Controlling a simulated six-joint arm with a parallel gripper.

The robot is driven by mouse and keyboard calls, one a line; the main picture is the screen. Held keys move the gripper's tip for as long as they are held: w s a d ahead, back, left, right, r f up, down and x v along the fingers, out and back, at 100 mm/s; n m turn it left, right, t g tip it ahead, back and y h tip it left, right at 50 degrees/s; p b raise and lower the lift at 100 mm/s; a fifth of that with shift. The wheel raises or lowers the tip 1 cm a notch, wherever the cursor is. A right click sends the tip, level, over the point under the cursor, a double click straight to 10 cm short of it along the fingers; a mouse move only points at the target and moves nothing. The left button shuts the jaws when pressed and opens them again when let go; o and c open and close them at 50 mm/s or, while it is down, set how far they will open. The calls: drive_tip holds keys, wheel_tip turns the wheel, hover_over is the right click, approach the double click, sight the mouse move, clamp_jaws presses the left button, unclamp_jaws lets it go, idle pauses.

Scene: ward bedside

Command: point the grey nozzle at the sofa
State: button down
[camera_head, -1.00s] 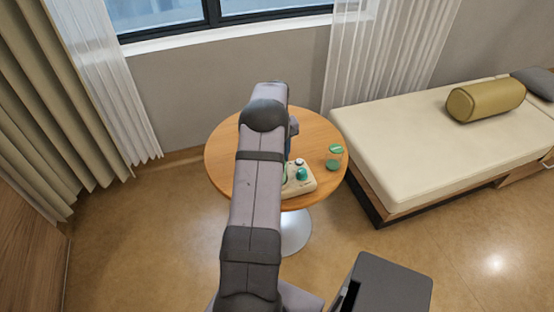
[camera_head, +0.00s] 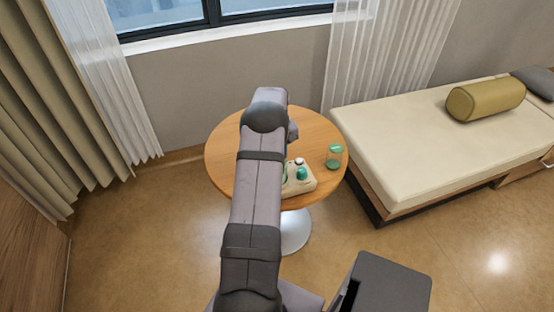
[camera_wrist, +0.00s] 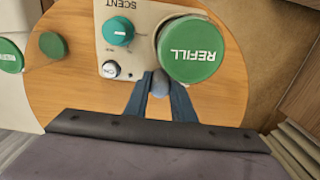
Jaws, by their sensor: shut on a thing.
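A beige scent device (camera_head: 301,186) stands on the round wooden table. In the wrist view, its top (camera_wrist: 116,48) carries a teal SCENT knob, a white ON switch and a large green REFILL cap. The small grey nozzle (camera_wrist: 160,84) sits beside the cap, between my blue fingertips. My gripper (camera_wrist: 160,92) is shut on it. Which way the nozzle points is hard to tell. The cream sofa (camera_head: 430,130) is right of the table. In the head view, my arm hides the nozzle and most of the cap.
A clear jar (camera_head: 335,157) with a green lid stands on the table (camera_head: 230,150) between device and sofa. Its lid (camera_wrist: 10,56) shows at the left of the wrist view. An olive bolster (camera_head: 486,100) lies on the sofa. Window and curtains are behind.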

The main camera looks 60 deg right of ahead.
drive_tip(key=shift+m, duration=0.3)
drive_tip(key=m, duration=0.3)
drive_tip(key=shift+p, duration=0.3)
drive_tip(key=shift+m, duration=2.5)
drive_tip(key=c, duration=1.5)
unclamp_jaws()
